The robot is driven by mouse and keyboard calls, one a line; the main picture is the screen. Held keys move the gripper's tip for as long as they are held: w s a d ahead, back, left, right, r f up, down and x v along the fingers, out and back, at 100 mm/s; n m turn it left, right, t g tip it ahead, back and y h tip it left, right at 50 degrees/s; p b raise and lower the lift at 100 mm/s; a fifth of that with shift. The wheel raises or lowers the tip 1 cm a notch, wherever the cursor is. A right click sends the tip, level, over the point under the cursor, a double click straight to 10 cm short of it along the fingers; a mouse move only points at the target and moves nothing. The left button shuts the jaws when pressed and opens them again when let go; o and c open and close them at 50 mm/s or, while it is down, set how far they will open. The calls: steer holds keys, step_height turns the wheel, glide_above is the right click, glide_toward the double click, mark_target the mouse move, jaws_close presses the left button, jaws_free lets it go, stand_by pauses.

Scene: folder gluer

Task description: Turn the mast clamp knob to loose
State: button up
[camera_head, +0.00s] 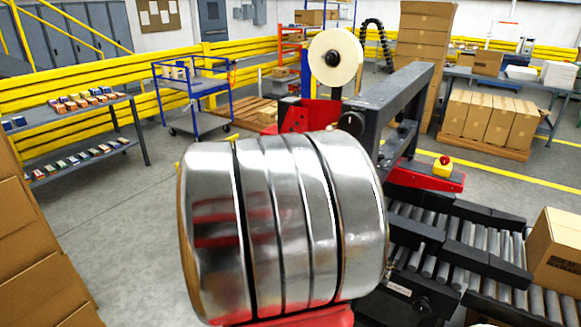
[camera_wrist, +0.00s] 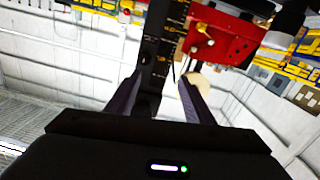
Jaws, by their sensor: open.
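In the head view, a dark round knob (camera_head: 352,122) sits by the black mast and beam, beside a red plate. It may be the mast clamp knob; its setting cannot be read. In the wrist view, my gripper (camera_wrist: 160,92) is open, with one dark finger on each side and nothing held. A black mast (camera_wrist: 163,50) with scale marks shows between and beyond the fingers. A red block (camera_wrist: 228,38) with small brass-coloured screws is to its right. I cannot tell the gap between fingertips and mast. My gripper is not visible in the head view.
My large metallic arm part fills the middle of the head view and hides much of the machine. A tape roll (camera_head: 335,57) stands above it. A roller conveyor (camera_head: 470,255) with a carton (camera_head: 556,250) is at right, near a red stop button (camera_head: 445,161). Left floor is open.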

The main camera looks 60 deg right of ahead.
steer(key=s, duration=0.1)
steer(key=s+g, duration=0.1)
steer(key=shift+s+d+m+g, duration=0.2)
steer(key=shift+s+m+g, duration=0.1)
steer(key=shift+s, duration=0.1)
steer(key=x, duration=1.3)
steer(key=shift+d, duration=0.4)
steer(key=shift+c, duration=0.2)
